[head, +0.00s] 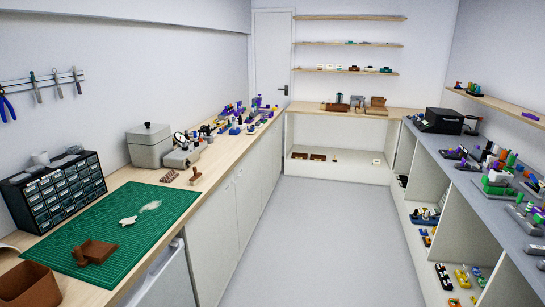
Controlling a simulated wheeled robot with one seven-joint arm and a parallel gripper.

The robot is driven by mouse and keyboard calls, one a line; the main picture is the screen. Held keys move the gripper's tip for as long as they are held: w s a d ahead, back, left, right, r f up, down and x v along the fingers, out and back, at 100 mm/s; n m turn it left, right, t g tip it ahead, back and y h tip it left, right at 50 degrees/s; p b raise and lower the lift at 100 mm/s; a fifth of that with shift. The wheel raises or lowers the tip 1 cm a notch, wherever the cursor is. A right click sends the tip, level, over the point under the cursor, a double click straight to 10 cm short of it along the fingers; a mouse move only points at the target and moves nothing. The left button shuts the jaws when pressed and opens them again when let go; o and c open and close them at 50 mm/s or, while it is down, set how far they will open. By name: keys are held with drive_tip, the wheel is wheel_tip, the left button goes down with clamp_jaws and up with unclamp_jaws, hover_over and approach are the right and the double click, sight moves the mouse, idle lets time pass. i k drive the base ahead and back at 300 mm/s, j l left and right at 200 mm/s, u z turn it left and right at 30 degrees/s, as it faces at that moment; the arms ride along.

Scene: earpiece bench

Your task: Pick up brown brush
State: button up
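In the head view, a small brown thing with an upright handle (195,175) stands on the left wooden counter, just beyond the green mat's far right corner. It looks like the brown brush, but it is too small to make out bristles. A brown dustpan-like tray with a short handle (96,250) lies on the green cutting mat (130,225). My gripper is not in view.
Small brown pieces (170,176) lie beside the brush-like thing. A grey bin (149,145), a grey machine (184,152) and a black drawer cabinet (55,190) stand along the wall. A brown box (28,284) is at the lower left. The floor (300,240) is clear.

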sight(198, 176)
drive_tip(key=i+u, duration=0.1)
drive_tip(key=i, duration=0.5)
drive_tip(key=i+l+u, duration=0.1)
drive_tip(key=i, duration=0.55)
drive_tip(key=i+l, duration=0.2)
drive_tip(key=i, duration=0.4)
drive_tip(key=i+u, duration=0.25)
drive_tip(key=u, duration=0.2)
drive_tip(key=i+u, duration=0.2)
drive_tip(key=u, duration=0.25)
drive_tip(key=i+l+u, duration=0.1)
drive_tip(key=i+u, duration=0.15)
drive_tip(key=u, duration=0.2)
drive_tip(key=i+l+u, duration=0.15)
drive_tip(key=u, duration=0.3)
drive_tip(key=i+l+u, duration=0.1)
drive_tip(key=i+u, duration=0.15)
drive_tip(key=u, duration=0.2)
drive_tip(key=i+l+u, duration=0.15)
drive_tip(key=u, duration=0.25)
drive_tip(key=i+l+u, duration=0.25)
drive_tip(key=u, duration=0.2)
drive_tip(key=i+l+u, duration=0.2)
drive_tip(key=l+u, duration=0.25)
drive_tip(key=j, duration=0.1)
